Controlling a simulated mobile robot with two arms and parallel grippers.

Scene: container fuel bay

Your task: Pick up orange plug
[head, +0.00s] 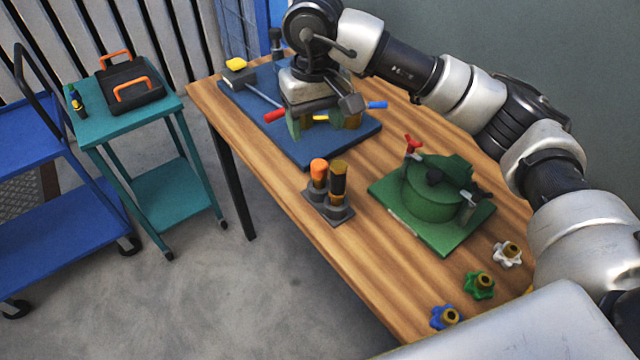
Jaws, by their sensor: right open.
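The orange plug (319,168) stands upright in a dark two-post stand (330,205) near the table's left edge. A black plug with a dull yellow top (338,178) stands beside it in the same stand. My right gripper (322,128) is open above the blue board (305,155), beyond the orange plug and apart from it. The gripper covers part of the fixture on that board, so I cannot tell whether it touches anything there. My left gripper is not in view.
A green fixture with a red handle (430,195) stands right of the plugs. White, green and blue knobs (480,285) lie near the front. The wooden table (365,255) is clear around the stand. A teal cart (105,125) with a black toolbox (132,88) stands left.

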